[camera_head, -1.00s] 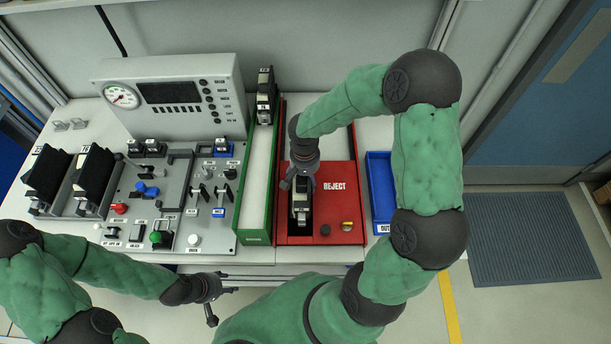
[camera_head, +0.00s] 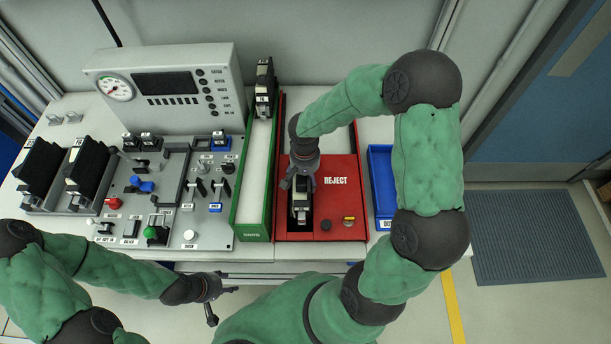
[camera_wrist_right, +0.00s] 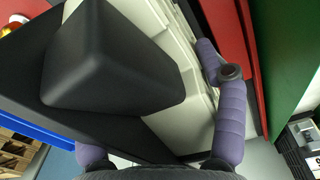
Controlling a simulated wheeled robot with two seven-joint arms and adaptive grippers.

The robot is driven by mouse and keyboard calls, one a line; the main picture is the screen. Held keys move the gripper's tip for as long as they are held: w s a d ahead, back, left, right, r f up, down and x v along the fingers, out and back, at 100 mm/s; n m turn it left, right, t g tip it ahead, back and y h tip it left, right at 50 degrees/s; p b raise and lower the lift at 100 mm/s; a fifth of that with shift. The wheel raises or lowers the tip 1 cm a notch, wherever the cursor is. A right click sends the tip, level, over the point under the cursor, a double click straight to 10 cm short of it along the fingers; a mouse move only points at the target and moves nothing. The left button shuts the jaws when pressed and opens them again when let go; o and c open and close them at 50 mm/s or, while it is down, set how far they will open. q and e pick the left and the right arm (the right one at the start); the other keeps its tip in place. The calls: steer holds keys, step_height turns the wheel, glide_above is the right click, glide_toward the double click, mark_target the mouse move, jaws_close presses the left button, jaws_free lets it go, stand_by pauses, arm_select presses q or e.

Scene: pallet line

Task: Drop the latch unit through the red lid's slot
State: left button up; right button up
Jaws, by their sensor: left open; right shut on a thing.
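The red lid (camera_head: 336,205), marked REJECT, lies at the front of the bench. Its dark slot (camera_head: 300,229) is on the left part of the lid. My right gripper (camera_head: 300,181) is shut on the black and white latch unit (camera_head: 301,207) and holds it upright at the slot. How deep the unit sits is not clear. The latch unit fills much of the right wrist view (camera_wrist_right: 115,65), with one purple finger along its white side. My left gripper (camera_head: 220,299) is open and empty in front of the bench edge.
A green-walled channel (camera_head: 254,236) runs left of the lid, with another black and white unit (camera_head: 264,88) at its back. A blue bin (camera_head: 381,175) stands right of the lid. A control panel (camera_head: 208,235) and black units (camera_head: 88,168) fill the left.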

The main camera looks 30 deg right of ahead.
steer(key=o, duration=1.7)
steer(key=shift+r, duration=0.15)
step_height(320, 180, up, 12)
steer(key=shift+a+f, duration=0.1)
stand_by(0.4)
